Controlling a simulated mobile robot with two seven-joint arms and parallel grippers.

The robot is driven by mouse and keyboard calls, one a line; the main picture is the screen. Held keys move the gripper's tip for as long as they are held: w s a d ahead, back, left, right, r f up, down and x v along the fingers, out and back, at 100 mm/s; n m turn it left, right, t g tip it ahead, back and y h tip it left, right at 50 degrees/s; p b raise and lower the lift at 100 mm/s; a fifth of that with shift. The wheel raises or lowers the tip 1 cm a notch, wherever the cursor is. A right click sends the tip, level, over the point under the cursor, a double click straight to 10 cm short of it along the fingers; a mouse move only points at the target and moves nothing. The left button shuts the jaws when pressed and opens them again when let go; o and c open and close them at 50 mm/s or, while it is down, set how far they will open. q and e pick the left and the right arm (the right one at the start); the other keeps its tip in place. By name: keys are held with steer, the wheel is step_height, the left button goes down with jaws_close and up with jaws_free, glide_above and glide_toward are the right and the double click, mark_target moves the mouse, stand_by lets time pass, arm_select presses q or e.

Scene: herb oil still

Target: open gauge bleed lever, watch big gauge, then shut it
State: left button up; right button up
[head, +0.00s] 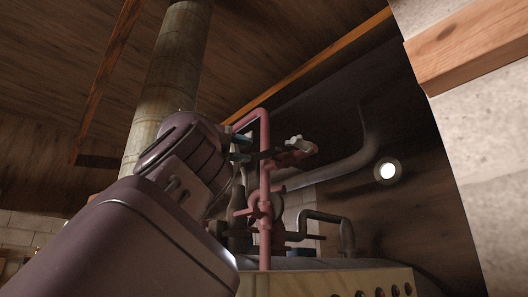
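A thin pink-red pipe (264,190) rises in the middle of the head view and bends over at its top. A short red fitting (298,157) with a pale grey-white piece (298,143) on it sits right of the pipe; I cannot tell if this is the bleed lever. My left gripper (268,154) is at the upper pipe, close to this fitting. Its dark fingers are small and overlap the pipe, so contact and opening cannot be told. A round part (262,209) sits on the lower pipe; no gauge face is readable. My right gripper is out of view.
A thick mottled flue (172,75) rises behind my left arm. A grey pipe (345,232) bends beside the red piping. A wooden beam (470,45) and pale wall close off the right.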

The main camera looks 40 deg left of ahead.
mark_target(263, 153)
arm_select(q)
steer(key=p+x, duration=0.1)
steer(key=x, duration=0.5)
steer(key=shift+d, duration=0.1)
steer(key=shift+c, duration=0.5)
jaws_close()
